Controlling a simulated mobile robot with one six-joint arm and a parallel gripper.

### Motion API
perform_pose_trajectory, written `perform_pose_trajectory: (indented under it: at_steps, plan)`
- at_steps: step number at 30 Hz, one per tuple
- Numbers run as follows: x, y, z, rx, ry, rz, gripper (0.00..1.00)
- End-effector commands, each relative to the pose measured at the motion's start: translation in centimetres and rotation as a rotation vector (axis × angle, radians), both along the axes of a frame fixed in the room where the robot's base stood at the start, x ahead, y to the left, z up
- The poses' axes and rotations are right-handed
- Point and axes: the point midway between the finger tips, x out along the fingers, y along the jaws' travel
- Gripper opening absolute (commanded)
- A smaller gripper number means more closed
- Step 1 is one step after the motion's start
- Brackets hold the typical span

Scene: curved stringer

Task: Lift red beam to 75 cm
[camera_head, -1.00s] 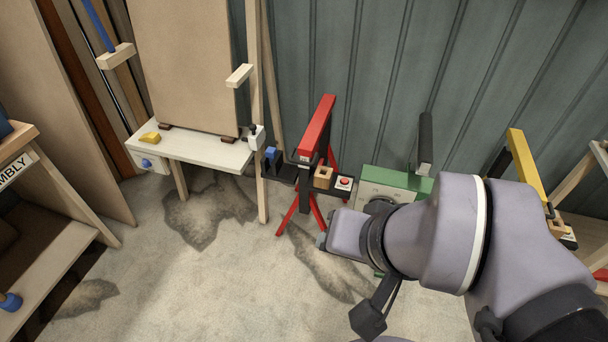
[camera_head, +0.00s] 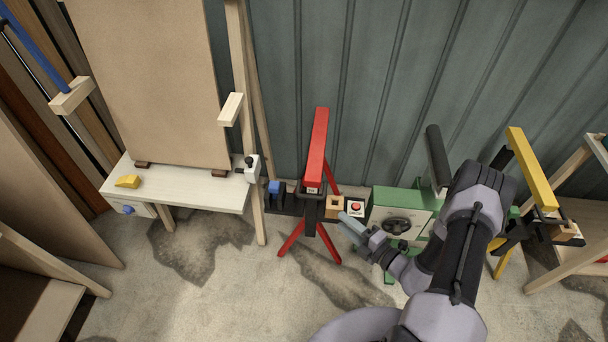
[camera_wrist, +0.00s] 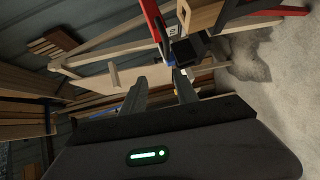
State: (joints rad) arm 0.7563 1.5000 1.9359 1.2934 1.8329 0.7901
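The red beam (camera_head: 318,147) sits raised on top of a red-legged stand (camera_head: 311,236) with a dark post, in front of the corrugated wall. A red bar, probably this beam (camera_wrist: 152,18), shows at the top edge of the wrist view. My gripper (camera_head: 350,222) is just below and right of the wooden block, apart from the beam. In the wrist view my gripper (camera_wrist: 160,78) has its fingers apart with nothing held between them.
A green machine (camera_head: 401,212) stands right of the red stand, close to my arm. A yellow beam (camera_head: 531,168) on another stand is farther right. A white bench (camera_head: 190,190) with a tall board and a yellow piece (camera_head: 128,181) is left. Floor between bench and stand is open.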

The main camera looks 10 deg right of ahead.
Motion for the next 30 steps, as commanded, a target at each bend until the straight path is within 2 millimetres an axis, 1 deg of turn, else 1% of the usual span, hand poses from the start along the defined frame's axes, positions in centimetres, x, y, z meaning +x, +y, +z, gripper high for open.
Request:
perform_pose_trajectory:
  at_steps: [1, 2, 5, 8, 15, 18, 21, 24, 27, 30]
  plan:
    - [-0.5, -0.4, -1.1, 0.032, 0.026, -0.042, 0.36]
    - [-0.6, -0.5, -1.6, 0.044, 0.036, -0.058, 0.36]
    - [0.0, -0.3, -2.3, 0.058, 0.046, -0.076, 0.36]
    - [2.0, 1.0, -2.8, 0.055, 0.043, -0.068, 0.36]
    - [8.4, 4.4, -4.0, 0.052, 0.041, -0.065, 0.36]
    - [10.6, 5.5, -4.3, 0.052, 0.040, -0.067, 0.36]
    - [12.4, 6.5, -4.6, 0.054, 0.041, -0.068, 0.36]
    - [13.6, 7.1, -4.7, 0.052, 0.042, -0.067, 0.36]
    - [14.2, 7.3, -4.7, 0.053, 0.043, -0.070, 0.36]
    - [14.5, 7.5, -4.6, 0.053, 0.043, -0.069, 0.36]
